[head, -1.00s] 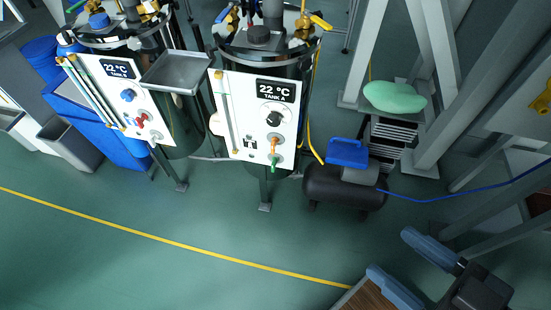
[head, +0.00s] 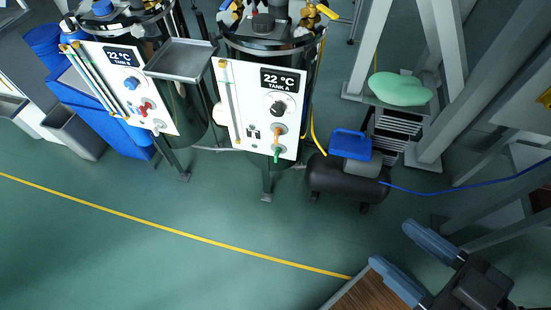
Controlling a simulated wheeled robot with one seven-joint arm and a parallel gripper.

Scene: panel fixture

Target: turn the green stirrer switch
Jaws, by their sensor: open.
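The green switch (head: 277,155) is a small green handle at the bottom of the white Tank A panel (head: 233,105), below an orange handle (head: 277,134) and a black knob (head: 277,109). Its exact turn angle is too small to tell. My gripper (head: 390,243) is at the lower right, with two blue-grey fingers spread apart and nothing between them. It is well to the right of and below the panel in the picture, apart from the green switch.
The Tank B panel (head: 103,69) stands to the left with a grey tray (head: 182,60) beside it. A black compressor (head: 330,185) with a blue top part is between Tank A and my gripper in the picture. Grey frame posts stand at right. Green floor is clear in front.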

